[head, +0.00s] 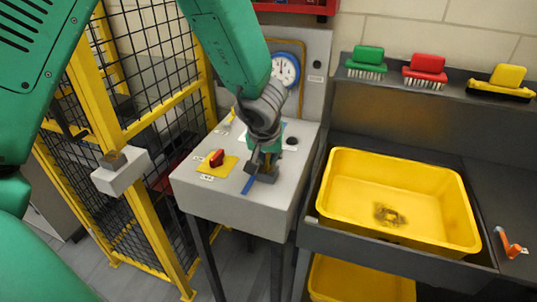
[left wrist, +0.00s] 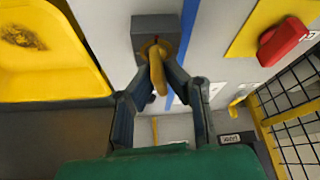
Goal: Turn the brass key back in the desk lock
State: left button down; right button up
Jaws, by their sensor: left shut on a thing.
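The brass key (left wrist: 157,75) shows in the left wrist view, standing out from a dark grey lock block (left wrist: 143,34) on the pale desk top (left wrist: 105,35). My left gripper (head: 262,168) is low over the desk in the head view. In the left wrist view its two fingers (left wrist: 160,82) close on the key from both sides. In the head view the gripper hides the key and most of the lock. I cannot tell the key's exact turn angle. My right gripper is not in view.
A red knob on a yellow plate (head: 229,166) sits left of the gripper, beside a blue strip (head: 249,185). A dial gauge (head: 285,68) stands behind. Yellow mesh fencing (head: 150,140) is at the left. A yellow tub (head: 395,175) and several brushes are at the right.

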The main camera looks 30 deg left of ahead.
pick_arm(q)
jog(key=shift+n, duration=0.3)
jog(key=shift+s+f+n+g+y+p, duration=0.1)
jog(key=shift+n+g+y+p, duration=0.45)
jog(key=shift+n+p, duration=1.25)
jog(key=shift+m+p, duration=0.3)
jog(key=shift+n+g+y+p, duration=0.35)
jog(key=shift+n+p, duration=0.95)
jog(key=shift+p, duration=0.95)
